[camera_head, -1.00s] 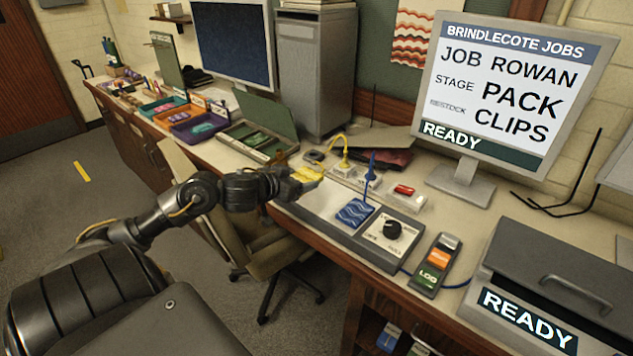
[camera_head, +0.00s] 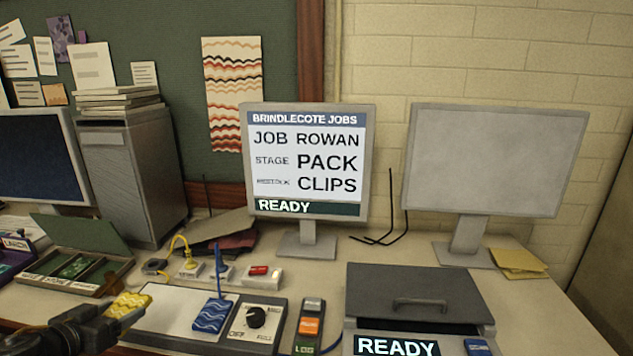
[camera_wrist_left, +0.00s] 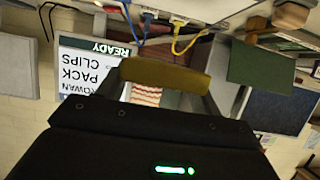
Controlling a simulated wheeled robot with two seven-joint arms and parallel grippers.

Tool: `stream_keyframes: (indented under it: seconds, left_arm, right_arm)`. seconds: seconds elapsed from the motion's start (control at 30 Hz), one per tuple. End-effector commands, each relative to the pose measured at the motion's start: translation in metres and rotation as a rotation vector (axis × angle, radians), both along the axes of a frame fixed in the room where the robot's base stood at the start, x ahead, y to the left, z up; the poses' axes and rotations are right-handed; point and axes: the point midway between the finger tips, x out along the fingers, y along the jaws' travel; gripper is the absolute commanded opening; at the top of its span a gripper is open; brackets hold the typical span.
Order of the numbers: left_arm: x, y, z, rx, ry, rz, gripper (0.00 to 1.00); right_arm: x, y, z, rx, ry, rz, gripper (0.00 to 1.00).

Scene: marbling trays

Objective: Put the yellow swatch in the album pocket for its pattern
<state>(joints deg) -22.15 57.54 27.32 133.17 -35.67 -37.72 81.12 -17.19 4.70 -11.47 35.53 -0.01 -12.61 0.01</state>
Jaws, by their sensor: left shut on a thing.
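The yellow swatch (camera_head: 128,304) has a pale wavy pattern and shows at the lower left of the head view. My left gripper (camera_head: 112,316) is shut on it and holds it near the left end of the white plate. In the left wrist view the yellow swatch (camera_wrist_left: 165,75) spans the space between the fingers, seen edge-on. My right gripper is not in view.
A control box with a knob (camera_head: 256,317) and a remote-like device (camera_head: 310,325) sit right of the plate. A grey lidded case (camera_head: 415,290) reads READY. A green open box (camera_head: 75,262) stands at left. A screen (camera_head: 305,160) reads PACK CLIPS. A blank monitor (camera_head: 495,160) stands right.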

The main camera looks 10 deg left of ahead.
Motion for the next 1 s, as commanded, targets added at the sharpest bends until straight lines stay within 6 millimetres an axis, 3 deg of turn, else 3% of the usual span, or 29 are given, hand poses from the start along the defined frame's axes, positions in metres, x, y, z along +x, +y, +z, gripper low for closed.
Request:
stream_keyframes:
  seconds: [0.17,0.3,0.43,0.53,0.7,1.0]
  left_arm:
    - [-0.013,-0.029,-0.032,-0.012,0.003,-0.163,0.42]
    - [-0.031,-0.083,-0.066,-0.012,-0.004,-0.407,0.42]
    - [-0.042,-0.143,-0.080,-0.004,-0.010,-0.649,0.42]
    - [-0.046,-0.184,-0.079,0.000,-0.012,-0.800,0.42]
    - [-0.042,-0.225,-0.066,0.004,-0.009,-0.924,0.42]
    - [-0.023,-0.249,-0.037,0.003,-0.001,-0.957,0.42]
  right_arm:
    - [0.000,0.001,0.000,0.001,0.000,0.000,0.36]
    - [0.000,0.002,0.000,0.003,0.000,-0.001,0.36]
    - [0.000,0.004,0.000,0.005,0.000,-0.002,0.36]
    - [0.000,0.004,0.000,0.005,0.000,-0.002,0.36]
    - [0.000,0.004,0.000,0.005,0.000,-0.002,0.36]
    - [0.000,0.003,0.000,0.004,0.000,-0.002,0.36]
